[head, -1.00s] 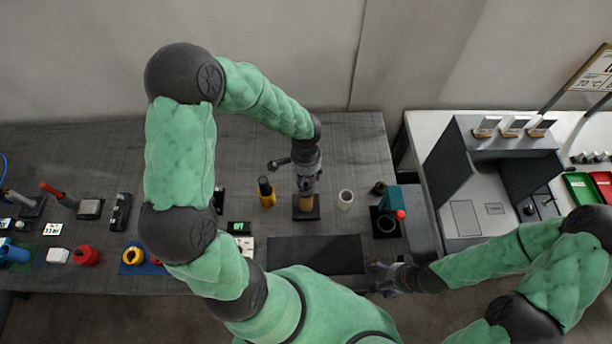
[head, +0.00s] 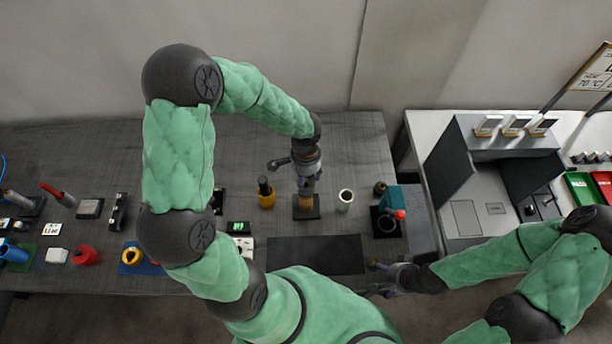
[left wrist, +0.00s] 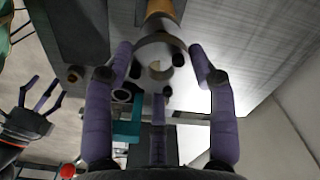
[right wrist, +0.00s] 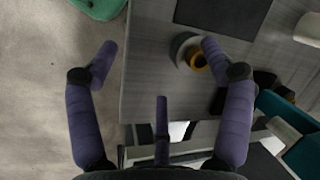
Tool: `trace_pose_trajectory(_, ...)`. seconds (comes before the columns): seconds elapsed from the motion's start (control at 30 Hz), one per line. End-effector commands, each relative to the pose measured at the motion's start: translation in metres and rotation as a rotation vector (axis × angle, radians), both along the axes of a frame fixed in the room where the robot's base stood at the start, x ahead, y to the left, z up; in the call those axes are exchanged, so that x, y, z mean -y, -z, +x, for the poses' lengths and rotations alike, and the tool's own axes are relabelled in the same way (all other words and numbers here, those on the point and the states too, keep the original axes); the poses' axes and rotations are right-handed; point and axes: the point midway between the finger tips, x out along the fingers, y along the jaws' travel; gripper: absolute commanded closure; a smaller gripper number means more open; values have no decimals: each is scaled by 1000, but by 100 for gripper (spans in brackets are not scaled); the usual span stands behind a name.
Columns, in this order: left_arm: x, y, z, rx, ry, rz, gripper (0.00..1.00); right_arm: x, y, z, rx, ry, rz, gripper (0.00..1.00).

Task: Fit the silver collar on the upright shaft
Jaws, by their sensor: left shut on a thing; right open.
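My left gripper (head: 306,180) is directly above the tan upright shaft (head: 305,202), which stands on a dark square base (head: 305,213). In the left wrist view, the silver collar (left wrist: 150,48) sits between the two fingertips, and the gripper is shut on it. The tan shaft (left wrist: 164,9) shows just beyond the collar, close to it. I cannot tell whether the collar is around the shaft or only near its top. In the head view the gripper hides the collar. My right gripper (head: 386,281) is open and empty by the table's front right edge.
A yellow-and-black item (head: 266,193) stands left of the shaft and a pale open cylinder (head: 345,200) right of it. A teal device with a red knob (head: 394,201) is further right. A dark mat (head: 315,255) lies clear in front. Several small items fill the table's left.

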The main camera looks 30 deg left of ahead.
Motion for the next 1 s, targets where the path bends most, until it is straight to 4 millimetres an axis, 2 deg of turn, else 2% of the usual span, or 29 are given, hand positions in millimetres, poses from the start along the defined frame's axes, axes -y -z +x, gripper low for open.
trace_pose_trajectory(0.27,0,0,1,2,0,0,90,0,0,0,0,0,0,19)
trace_pose_trajectory(1.0,0,19,1,2,0,0,90,0,18,0,0,0,0,19)
